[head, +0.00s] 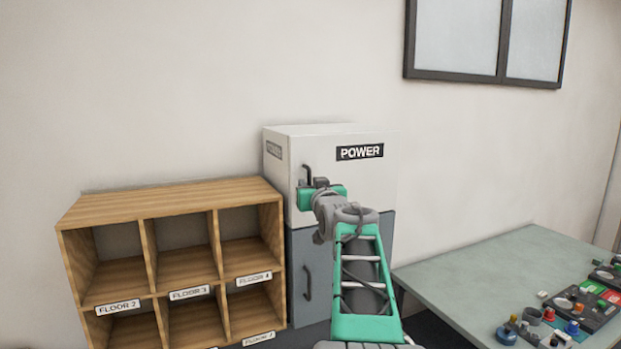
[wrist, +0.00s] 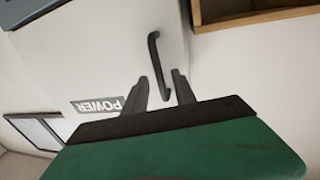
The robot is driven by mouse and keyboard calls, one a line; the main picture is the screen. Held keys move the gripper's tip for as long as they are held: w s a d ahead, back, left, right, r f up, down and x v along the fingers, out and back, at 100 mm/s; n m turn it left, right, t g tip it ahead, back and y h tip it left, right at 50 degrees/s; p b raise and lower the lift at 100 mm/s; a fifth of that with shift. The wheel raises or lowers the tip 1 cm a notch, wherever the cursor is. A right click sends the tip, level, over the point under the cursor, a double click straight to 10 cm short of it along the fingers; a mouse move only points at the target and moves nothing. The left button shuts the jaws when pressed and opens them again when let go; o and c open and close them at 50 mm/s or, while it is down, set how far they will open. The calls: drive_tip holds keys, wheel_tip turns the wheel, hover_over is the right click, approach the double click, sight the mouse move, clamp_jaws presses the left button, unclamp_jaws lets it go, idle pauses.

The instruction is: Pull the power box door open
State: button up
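The power box (head: 365,182) is a white cabinet with a black POWER label, standing on a grey-blue lower cabinet in the head view. Its door looks shut. A dark bar handle (head: 306,174) is on the left side of its front. In the wrist view the box (wrist: 95,55) appears upside down, with the handle (wrist: 155,60) near the middle. My gripper (wrist: 160,76) is open, its two dark fingers apart on either side of one end of the handle. I cannot tell whether they touch it. In the head view my gripper (head: 318,186) is at the handle, partly hidden by my wrist.
A wooden pigeonhole shelf (head: 175,198) with floor labels stands close on the left. The lower cabinet (head: 312,255) has its own dark handle. A grey-green table (head: 470,270) with buttons and small parts is on the right. A framed window or board (head: 485,75) hangs above.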

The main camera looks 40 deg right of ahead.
drive_tip(key=shift+w+d, duration=0.1)
drive_tip(key=shift+w, duration=0.2)
drive_tip(key=shift+c, duration=0.3)
clamp_jaws()
idle(0.9)
